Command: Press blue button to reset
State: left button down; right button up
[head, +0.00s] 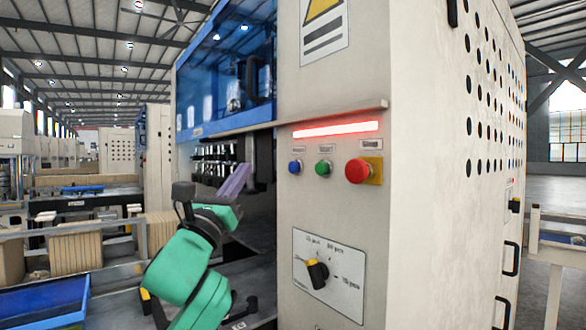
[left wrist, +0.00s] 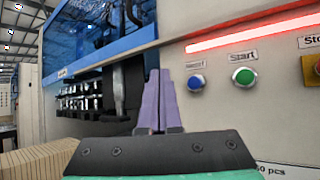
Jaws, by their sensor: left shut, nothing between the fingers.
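The blue button (head: 295,167) is on the beige machine panel, at the left end of a row of buttons under a lit red bar. It also shows in the left wrist view (left wrist: 196,83), right of my gripper's fingertips. My left gripper (head: 236,180) is shut and empty, with its purple fingers pointing up and to the right. It is left of the blue button and apart from it in the head view. In the left wrist view the fingers (left wrist: 158,98) are together. My right gripper is not in view.
The green button (head: 323,168) and red button (head: 358,171) on a yellow plate sit right of the blue one. A rotary knob (head: 318,272) is below. A blue transparent cover (head: 226,70) and ledge overhang the machine's open recess at left.

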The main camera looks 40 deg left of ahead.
aim_at(294, 167)
pick_arm(q)
jog(key=shift+w, duration=0.1)
jog(key=w+d+p, duration=0.2)
jog(key=w+p, duration=0.1)
jog(key=w, duration=0.5)
jog(key=shift+w+d, duration=0.2)
jog(key=shift+d, duration=0.05)
jog(key=shift+f, duration=0.1)
dwell(1.7)
jog(key=shift+w+d, duration=0.1)
jog(key=shift+w, duration=0.3)
jog(key=shift+w+d, duration=0.2)
jog(key=shift+w, duration=0.3)
dwell(0.7)
dwell(0.4)
jog(key=shift+s+a, duration=0.3)
jog(key=shift+s, duration=0.55)
